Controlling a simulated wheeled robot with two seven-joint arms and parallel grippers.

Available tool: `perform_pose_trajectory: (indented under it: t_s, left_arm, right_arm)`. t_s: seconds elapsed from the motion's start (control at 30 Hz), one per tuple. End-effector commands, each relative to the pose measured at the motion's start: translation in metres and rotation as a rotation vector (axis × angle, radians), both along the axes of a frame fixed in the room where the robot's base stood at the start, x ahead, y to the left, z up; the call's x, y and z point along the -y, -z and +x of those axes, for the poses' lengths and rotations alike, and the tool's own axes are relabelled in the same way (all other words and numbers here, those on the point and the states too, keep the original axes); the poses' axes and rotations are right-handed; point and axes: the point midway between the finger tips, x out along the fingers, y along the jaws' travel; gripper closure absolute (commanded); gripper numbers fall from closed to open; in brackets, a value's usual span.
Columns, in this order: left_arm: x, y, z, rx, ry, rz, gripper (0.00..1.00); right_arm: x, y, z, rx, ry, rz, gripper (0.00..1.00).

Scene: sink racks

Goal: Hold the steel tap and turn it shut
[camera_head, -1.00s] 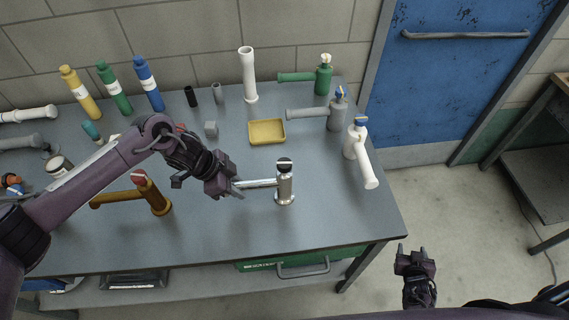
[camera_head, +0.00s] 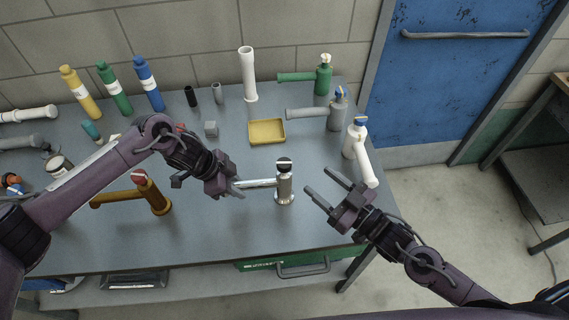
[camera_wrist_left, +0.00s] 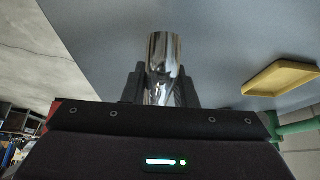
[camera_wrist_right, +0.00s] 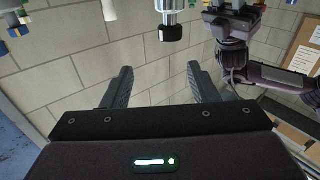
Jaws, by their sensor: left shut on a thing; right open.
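The steel tap (camera_head: 285,186) stands upright near the front right of the grey table, with its spout pointing left and a dark-and-silver knob (camera_head: 284,164) on top. My left gripper (camera_head: 236,187) is shut on the steel tap's spout; in the left wrist view the shiny spout (camera_wrist_left: 164,60) sits between the fingers. My right gripper (camera_head: 327,191) is open and empty, to the right of the tap and apart from it. In the right wrist view the fingers (camera_wrist_right: 160,88) are spread, and the steel tap (camera_wrist_right: 172,20) shows beyond them at the top.
A brown tap (camera_head: 153,192) stands left of the steel one. White (camera_head: 357,142), grey (camera_head: 337,112) and green (camera_head: 322,76) taps line the table's right side. A yellow tray (camera_head: 267,132) lies behind. Coloured bottles (camera_head: 112,88) stand at the back left. The table front is clear.

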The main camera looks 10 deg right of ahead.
Motion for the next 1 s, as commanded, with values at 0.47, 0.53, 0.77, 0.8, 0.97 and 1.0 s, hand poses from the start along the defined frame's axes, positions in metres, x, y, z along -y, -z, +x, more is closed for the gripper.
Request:
perform_pose_trajectory:
  t_s: [0.47,0.53,0.77,0.8,0.97,1.0]
  left_arm:
    - [0.001,0.0,-0.001,-0.001,0.003,-0.001,0.95]
    - [0.001,0.0,-0.001,-0.001,0.003,-0.001,0.95]
    - [0.001,0.0,-0.001,0.0,0.002,-0.001,0.95]
    - [0.001,0.0,0.0,0.0,0.001,-0.001,0.95]
    - [0.001,0.0,0.0,0.0,0.001,-0.001,0.95]
    - [0.001,0.0,0.0,0.0,0.001,-0.001,0.95]
  right_arm:
    - [-0.041,0.014,0.028,-0.052,-0.01,0.015,0.46]
    - [-0.05,0.014,0.04,-0.052,-0.01,0.015,0.46]
    - [-0.073,0.014,0.068,-0.053,-0.01,0.014,0.46]
    - [-0.075,0.015,0.072,-0.054,-0.01,0.013,0.46]
    - [-0.081,0.015,0.078,-0.055,-0.011,0.011,0.46]
    - [-0.082,0.015,0.079,-0.056,-0.011,0.011,0.46]
